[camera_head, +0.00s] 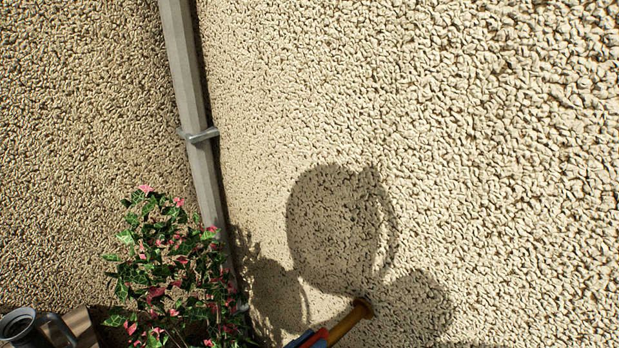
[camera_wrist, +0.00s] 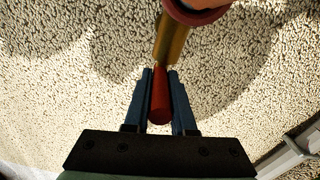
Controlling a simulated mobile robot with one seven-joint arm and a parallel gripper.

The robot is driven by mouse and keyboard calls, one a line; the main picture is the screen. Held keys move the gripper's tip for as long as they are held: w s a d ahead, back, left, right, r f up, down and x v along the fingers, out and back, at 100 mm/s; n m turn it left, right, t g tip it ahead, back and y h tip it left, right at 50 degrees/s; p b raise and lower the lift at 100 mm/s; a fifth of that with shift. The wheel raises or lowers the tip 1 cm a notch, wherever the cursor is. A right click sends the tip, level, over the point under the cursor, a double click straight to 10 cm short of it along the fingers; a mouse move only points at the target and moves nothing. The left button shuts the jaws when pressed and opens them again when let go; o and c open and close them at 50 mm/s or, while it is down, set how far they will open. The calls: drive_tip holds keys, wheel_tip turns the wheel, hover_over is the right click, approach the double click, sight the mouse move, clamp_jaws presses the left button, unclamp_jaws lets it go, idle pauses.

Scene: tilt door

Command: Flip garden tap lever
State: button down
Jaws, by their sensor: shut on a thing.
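The garden tap's brass pipe (camera_head: 349,321) comes out of the rough wall at the bottom of the head view. Its red lever (camera_head: 318,339) shows just below it, at the frame edge. In the wrist view the brass body (camera_wrist: 171,42) is at top centre, and the red lever (camera_wrist: 160,105) points down between the fingers. My gripper (camera_wrist: 159,78) is shut on the red lever, one dark blue finger on each side. Most of the tap and my gripper lie outside the head view.
A grey downpipe (camera_head: 190,95) with a bracket runs down the wall corner at left. A leafy plant with pink flowers (camera_head: 165,265) stands below it. A dark watering can (camera_head: 30,328) is at bottom left. The wall (camera_head: 450,130) at right is bare.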

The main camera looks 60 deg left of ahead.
drive_tip(key=shift+f, duration=0.25)
drive_tip(key=c, duration=0.8)
unclamp_jaws()
drive_tip(key=shift+r, duration=0.1)
drive_tip(key=shift+o, duration=0.2)
drive_tip(key=b+v, duration=0.3)
drive_tip(key=v, duration=1)
drive_tip(key=shift+b, duration=0.4)
